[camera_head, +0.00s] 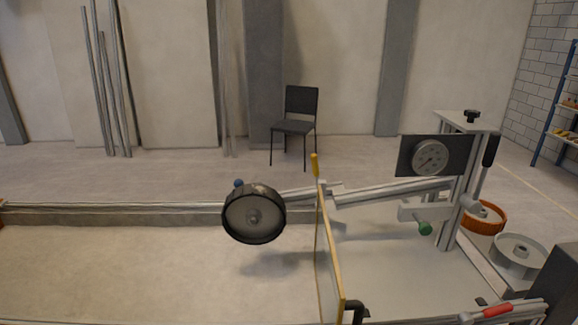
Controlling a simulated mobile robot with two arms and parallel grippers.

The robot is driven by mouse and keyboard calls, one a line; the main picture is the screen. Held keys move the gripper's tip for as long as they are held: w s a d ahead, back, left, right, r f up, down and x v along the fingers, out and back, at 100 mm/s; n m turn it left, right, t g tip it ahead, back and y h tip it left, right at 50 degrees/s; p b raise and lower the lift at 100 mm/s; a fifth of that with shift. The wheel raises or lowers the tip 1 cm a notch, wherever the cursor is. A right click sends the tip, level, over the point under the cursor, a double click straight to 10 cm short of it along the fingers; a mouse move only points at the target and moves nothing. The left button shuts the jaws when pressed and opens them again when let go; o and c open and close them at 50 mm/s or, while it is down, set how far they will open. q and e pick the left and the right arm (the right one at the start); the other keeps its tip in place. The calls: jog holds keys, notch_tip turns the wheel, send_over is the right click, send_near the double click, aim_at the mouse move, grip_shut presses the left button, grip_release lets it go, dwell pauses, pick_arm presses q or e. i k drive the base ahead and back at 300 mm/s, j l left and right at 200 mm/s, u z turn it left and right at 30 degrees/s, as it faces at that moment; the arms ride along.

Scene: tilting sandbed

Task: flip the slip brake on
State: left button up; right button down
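No part is clearly marked as the slip brake, and I cannot tell which control it is. Candidates show at the right of the head view. A lever with a black grip (490,150) stands tilted up beside the metal post. A green knob (425,228) sits below the dial gauge (431,158). A red-handled lever (497,310) lies nearly flat at the bottom right edge. A grey wheel (253,216) with a dark rim hangs from a metal arm above the sandbed (130,270). Neither of my grippers is in view.
A yellow-edged clear panel (329,260) stands upright across the bed, with a black fitting (356,310) at its near end. A chair (296,125) stands behind on open floor.

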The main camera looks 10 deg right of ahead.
aim_at(313, 157)
jog(key=i+j+z, duration=0.15)
jog(key=j, duration=0.4)
jog(key=i+j+z, duration=0.1)
jog(key=j, duration=0.4)
jog(key=i+j+z, duration=0.15)
jog(key=j, duration=0.45)
jog(key=i+j+z, duration=0.1)
jog(key=j, duration=0.45)
